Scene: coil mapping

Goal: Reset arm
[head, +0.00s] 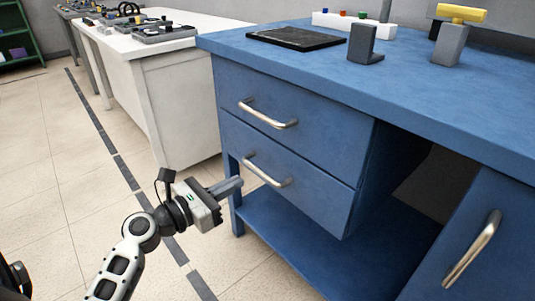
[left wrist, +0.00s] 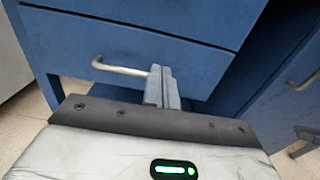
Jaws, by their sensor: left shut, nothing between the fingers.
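My left gripper (head: 232,186) is in front of the blue workbench (head: 290,178), just left of the lower drawer's metal handle (head: 266,171). Its fingers are shut together with nothing between them. In the left wrist view the shut fingers (left wrist: 162,85) point toward the lower drawer front, with the handle (left wrist: 120,68) to their left; whether they touch it I cannot tell. Both drawers look closed.
The upper drawer has its own handle (head: 268,114). A cabinet door with a handle (head: 474,248) is at the right. A dark plate (head: 295,38), a grey bracket (head: 364,46) and a yellow-topped block (head: 451,42) stand on the bench top. Clear floor lies left.

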